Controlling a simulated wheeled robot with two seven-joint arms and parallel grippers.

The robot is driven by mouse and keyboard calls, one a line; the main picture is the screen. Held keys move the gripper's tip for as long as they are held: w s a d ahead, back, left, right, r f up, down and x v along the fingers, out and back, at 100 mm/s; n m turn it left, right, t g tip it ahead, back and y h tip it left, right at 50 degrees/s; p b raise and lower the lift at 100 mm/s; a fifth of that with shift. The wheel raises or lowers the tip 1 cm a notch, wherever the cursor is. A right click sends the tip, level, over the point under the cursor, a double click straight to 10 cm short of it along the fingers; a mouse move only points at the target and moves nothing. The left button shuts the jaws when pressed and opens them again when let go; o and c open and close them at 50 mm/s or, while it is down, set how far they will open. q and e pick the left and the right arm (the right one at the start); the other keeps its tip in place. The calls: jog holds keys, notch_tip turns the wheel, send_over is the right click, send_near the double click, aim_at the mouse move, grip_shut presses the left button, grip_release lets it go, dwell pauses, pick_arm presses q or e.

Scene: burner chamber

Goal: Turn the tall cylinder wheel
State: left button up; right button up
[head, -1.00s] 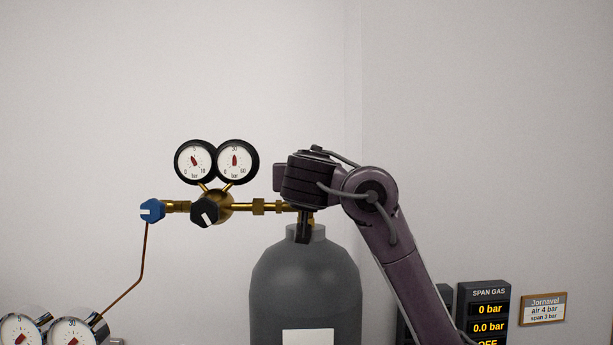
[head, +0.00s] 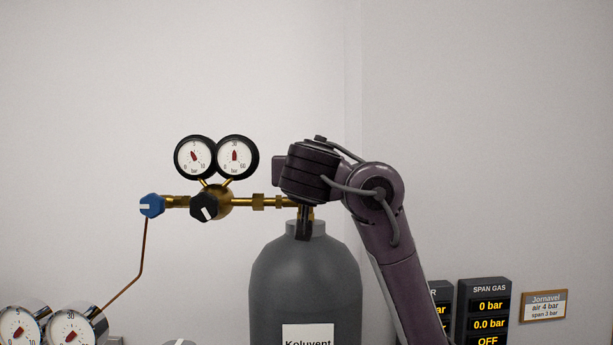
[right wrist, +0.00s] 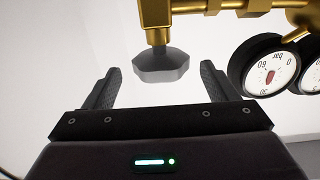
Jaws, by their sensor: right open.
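The cylinder wheel (right wrist: 161,66) is a grey faceted knob on a brass valve stem (right wrist: 157,25) in the right wrist view, which appears upside down. My right gripper (right wrist: 160,72) is open, one finger on each side of the wheel in the picture. A gap shows on both sides, and how deep the wheel lies between the fingers is unclear. In the head view the tall grey cylinder (head: 305,275) stands upright. My right wrist block covers its valve top and hides the wheel and most of the gripper. My left gripper is not in view.
A brass regulator (head: 215,203) with two black-rimmed gauges (head: 234,157), a black knob (head: 204,208) and a blue knob (head: 151,206) sits left of the valve. Display panels (head: 488,310) stand at lower right. Two more gauges (head: 72,328) are at lower left.

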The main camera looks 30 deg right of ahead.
jog(key=b+v, duration=0.2)
jog(key=v, duration=0.3)
jog(key=shift+s+a, duration=0.1)
jog(key=shift+s, duration=0.15)
